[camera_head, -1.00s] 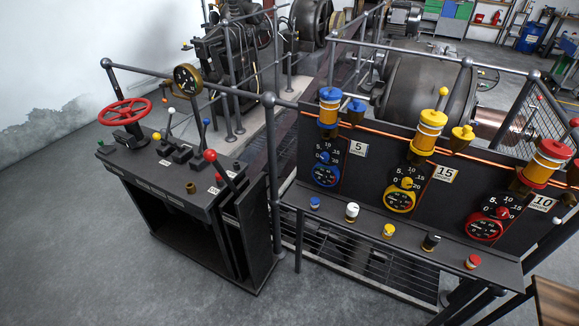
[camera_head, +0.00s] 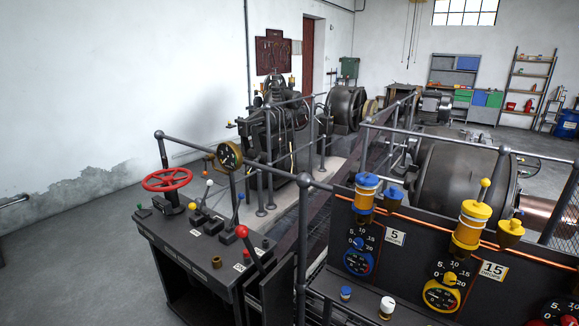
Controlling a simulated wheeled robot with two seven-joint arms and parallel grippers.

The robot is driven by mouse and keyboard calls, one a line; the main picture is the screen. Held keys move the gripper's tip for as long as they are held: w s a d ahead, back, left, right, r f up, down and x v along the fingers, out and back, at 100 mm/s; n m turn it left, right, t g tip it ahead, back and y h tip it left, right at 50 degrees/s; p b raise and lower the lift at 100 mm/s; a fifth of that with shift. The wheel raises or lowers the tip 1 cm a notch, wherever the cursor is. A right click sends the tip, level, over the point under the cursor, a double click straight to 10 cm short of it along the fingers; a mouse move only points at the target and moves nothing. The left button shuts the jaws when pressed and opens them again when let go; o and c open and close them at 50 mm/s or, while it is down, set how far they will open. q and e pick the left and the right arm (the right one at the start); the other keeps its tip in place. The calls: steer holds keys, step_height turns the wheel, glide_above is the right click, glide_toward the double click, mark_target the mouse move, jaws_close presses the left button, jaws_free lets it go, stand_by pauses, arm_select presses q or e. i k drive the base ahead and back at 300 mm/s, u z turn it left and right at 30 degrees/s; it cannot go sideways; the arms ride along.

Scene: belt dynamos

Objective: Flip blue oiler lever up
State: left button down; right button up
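The blue oiler (camera_head: 364,200) stands on the upper edge of the dark panel in the head view, right of centre. It has a blue cap (camera_head: 367,179), a glass body with an orange band, and a blue base. No upright lever shows on its cap; a lever lying flat is too small to make out. Neither of my grippers is in view.
A blue cup (camera_head: 393,198) stands just right of the blue oiler. Below are a blue dial (camera_head: 358,262) and a yellow dial (camera_head: 441,295). A railing (camera_head: 430,139) runs behind the panel. A lever desk with a red wheel (camera_head: 167,180) stands left; open floor lies beyond it.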

mark_target(361, 180)
steer(key=u, duration=2.65)
steer(key=k, duration=0.6)
steer(key=z, duration=1.45)
